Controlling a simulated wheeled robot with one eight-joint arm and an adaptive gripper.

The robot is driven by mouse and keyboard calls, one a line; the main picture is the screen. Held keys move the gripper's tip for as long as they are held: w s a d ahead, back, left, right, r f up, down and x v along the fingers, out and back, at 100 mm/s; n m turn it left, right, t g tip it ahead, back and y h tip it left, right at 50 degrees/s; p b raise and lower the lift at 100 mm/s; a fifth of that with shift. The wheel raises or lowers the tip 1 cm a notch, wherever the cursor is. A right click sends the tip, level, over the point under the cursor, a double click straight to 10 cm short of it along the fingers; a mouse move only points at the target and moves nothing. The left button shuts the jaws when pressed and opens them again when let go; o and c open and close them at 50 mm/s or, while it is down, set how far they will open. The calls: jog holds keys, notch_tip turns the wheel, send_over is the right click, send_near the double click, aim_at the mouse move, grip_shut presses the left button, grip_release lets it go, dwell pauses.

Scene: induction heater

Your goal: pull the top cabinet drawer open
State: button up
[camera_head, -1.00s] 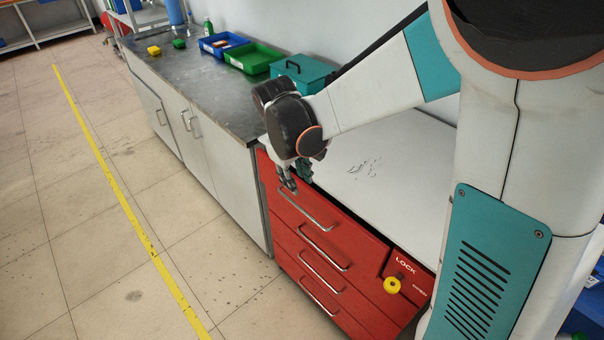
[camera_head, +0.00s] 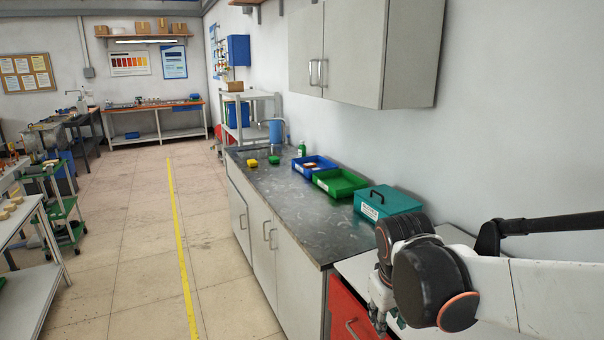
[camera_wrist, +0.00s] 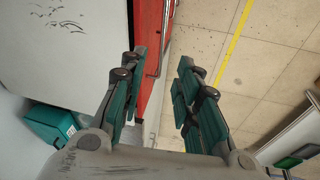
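The red drawer cabinet (camera_head: 345,308) shows only in part at the bottom of the head view, with one drawer handle (camera_head: 350,328) in sight. The wrist view shows a narrow strip of its red front (camera_wrist: 150,45) and a metal bar handle (camera_wrist: 166,35). My gripper (camera_wrist: 160,60) is open, its teal-padded fingers apart. In the wrist view the handle runs through the gap between the fingers, nearer the left finger; I cannot tell its depth between them. In the head view my gripper (camera_head: 378,318) is at the drawer front, partly cut off. I cannot tell whether the top drawer is ajar.
A grey counter (camera_head: 285,215) with a blue tray (camera_head: 314,166), a green tray (camera_head: 340,183) and a teal box (camera_head: 388,202) adjoins the cabinet. A wall cabinet (camera_head: 350,50) hangs above. The floor in front, with a yellow line (camera_head: 181,235), is clear.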

jog(key=s+d+r+m+t, duration=0.1)
jog(key=s+t, duration=0.1)
jog(key=s, duration=0.4)
jog(key=s+d+r+m+t+y+b, duration=0.1)
jog(key=s+r+m+t, duration=0.1)
jog(key=s, duration=0.4)
jog(key=shift+s+m, duration=0.25)
jog(key=shift+m, duration=0.05)
jog(key=shift+w, duration=0.15)
